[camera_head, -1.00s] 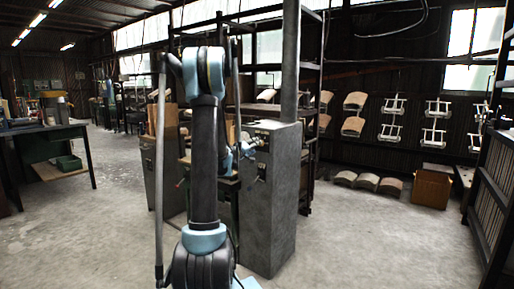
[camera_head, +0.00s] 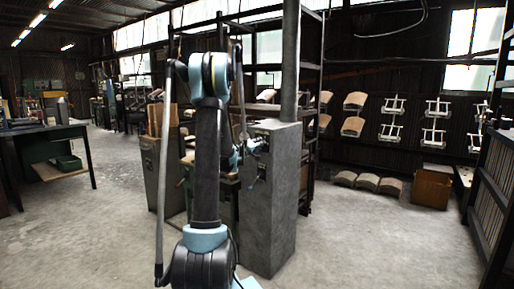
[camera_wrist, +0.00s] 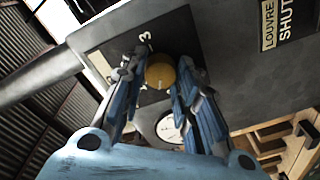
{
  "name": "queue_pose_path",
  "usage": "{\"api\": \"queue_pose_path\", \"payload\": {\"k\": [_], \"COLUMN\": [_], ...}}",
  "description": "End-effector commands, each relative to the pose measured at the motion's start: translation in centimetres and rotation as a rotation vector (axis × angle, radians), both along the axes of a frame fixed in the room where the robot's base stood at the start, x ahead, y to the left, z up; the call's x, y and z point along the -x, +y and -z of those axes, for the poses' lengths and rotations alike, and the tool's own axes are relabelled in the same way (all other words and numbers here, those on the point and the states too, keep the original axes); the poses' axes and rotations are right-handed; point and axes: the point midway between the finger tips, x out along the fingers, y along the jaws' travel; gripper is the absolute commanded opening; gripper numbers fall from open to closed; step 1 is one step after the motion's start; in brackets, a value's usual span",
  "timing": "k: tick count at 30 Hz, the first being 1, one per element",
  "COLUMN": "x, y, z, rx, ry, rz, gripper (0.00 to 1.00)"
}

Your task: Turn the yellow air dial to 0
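The yellow air dial (camera_wrist: 160,72) is a round knob on a dark plate of the grey cabinet in the wrist view. A white printed "3" and other partly hidden markings lie beside it. My gripper (camera_wrist: 163,66) has its two blue-grey fingers apart, one on each side of the dial. I cannot tell whether either finger touches it. The dial's setting is not clear. In the head view my gripper (camera_head: 248,145) is small and partly behind my arm, at the grey cabinet (camera_head: 272,205); the dial cannot be made out there.
A white round gauge (camera_wrist: 170,128) sits below the dial, partly hidden by a finger. A "LOUVRE SHUT" label (camera_wrist: 290,25) is at upper right. A green workbench (camera_head: 50,142) stands at left.

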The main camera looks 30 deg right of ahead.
Motion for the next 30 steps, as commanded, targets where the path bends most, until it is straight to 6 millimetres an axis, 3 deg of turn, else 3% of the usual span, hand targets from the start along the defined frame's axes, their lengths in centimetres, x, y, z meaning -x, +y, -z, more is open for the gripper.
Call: {"api": "queue_pose_path", "payload": {"k": [8,22,30], "x": [-0.23,-0.40,-0.45], "y": [0.17,0.30,0.36], "z": [0.03,0.03,0.06], "rx": [0.021,0.154,0.172], "ry": [0.053,0.373,0.417], "rz": [-0.006,-0.008,-0.010], "gripper": [0.04,0.04,0.04]}}
